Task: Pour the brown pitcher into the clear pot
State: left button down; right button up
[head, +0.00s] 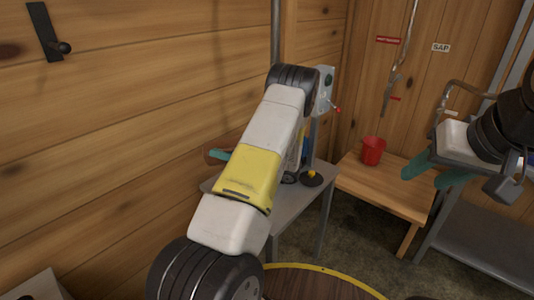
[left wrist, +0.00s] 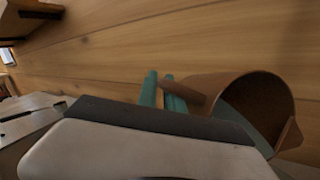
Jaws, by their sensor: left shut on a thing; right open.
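The brown pitcher (left wrist: 235,88) is in the left wrist view, tilted, with its open mouth and pointed spout partly turned toward the camera. My left gripper (left wrist: 162,95) has its teal fingers shut on the pitcher's handle. In the head view my left arm hides most of the pitcher; a teal fingertip (head: 218,155) and a sliver of brown show left of the arm, near the grey table. My right gripper (head: 432,172) is open and empty at the right, in front of the bench. I cannot make out the clear pot in either view.
A grey table (head: 292,222) stands behind my left arm by the plank wall. A wooden bench (head: 380,190) with a red bucket (head: 373,150) is right of it. A grey metal stand (head: 475,245) is at the right. A round yellow-rimmed wooden top (head: 310,285) is at the bottom.

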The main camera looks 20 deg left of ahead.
pick_arm(q)
jog(key=shift+d+r+y+b, duration=0.25)
jog(key=shift+d+y+b, duration=0.1)
jog(key=shift+b, duration=0.55)
dwell(0.6)
